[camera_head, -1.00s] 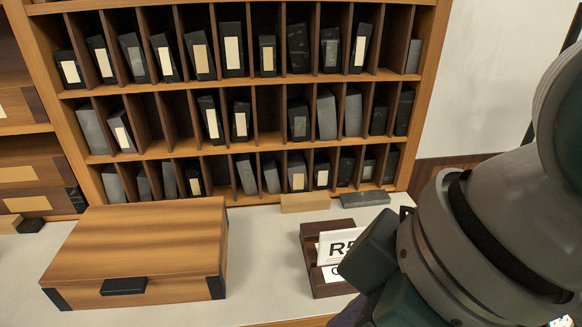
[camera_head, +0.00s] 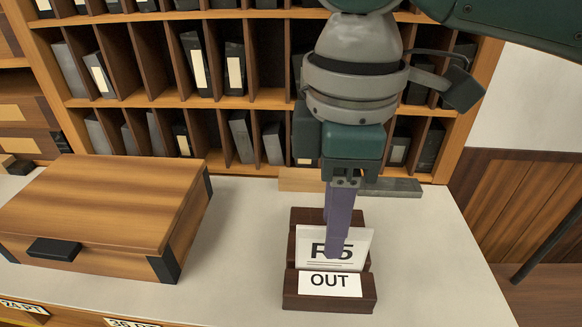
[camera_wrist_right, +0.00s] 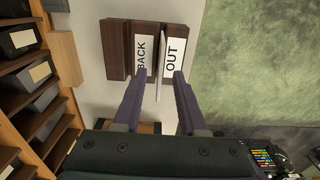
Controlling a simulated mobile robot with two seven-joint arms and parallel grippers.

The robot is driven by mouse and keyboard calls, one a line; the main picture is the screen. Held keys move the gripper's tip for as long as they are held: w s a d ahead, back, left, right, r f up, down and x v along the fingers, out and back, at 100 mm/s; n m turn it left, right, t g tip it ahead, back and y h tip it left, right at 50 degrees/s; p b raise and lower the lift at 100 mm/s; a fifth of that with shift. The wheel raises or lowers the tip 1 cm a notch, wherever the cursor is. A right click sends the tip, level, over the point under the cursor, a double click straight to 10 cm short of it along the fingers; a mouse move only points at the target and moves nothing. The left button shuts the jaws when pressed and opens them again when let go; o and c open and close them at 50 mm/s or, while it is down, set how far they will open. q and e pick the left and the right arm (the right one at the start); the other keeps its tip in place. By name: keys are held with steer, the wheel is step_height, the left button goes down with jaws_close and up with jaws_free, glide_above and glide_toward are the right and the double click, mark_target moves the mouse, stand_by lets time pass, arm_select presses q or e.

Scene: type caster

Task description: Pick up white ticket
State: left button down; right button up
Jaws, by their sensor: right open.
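The white ticket (camera_head: 309,243), marked R5, stands on edge in a slot of a dark wooden holder (camera_head: 329,304), behind the white OUT label. In the right wrist view the ticket (camera_wrist_right: 158,67) shows edge-on as a thin pale strip between the BACK and OUT labels. My right gripper (camera_head: 338,252) points down over the holder and hides part of the ticket's print. Its jaws (camera_wrist_right: 159,76) are open in the wrist view, one finger on each side of the ticket with gaps visible. My left gripper is not in view.
A wooden box (camera_head: 105,205) with a dark latch stands left on the pale counter (camera_head: 440,265). Pigeonhole shelves (camera_head: 265,100) rise behind. A wood block (camera_head: 300,180) and a grey bar (camera_head: 398,187) lie behind the holder. The counter to the right is clear.

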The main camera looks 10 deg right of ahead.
mark_target(310, 255)
step_height(310, 255, down, 4)
steer(key=shift+d+r+p, duration=0.1)
steer(key=shift+p, duration=0.75)
steer(key=shift+f, duration=0.5)
jaws_close()
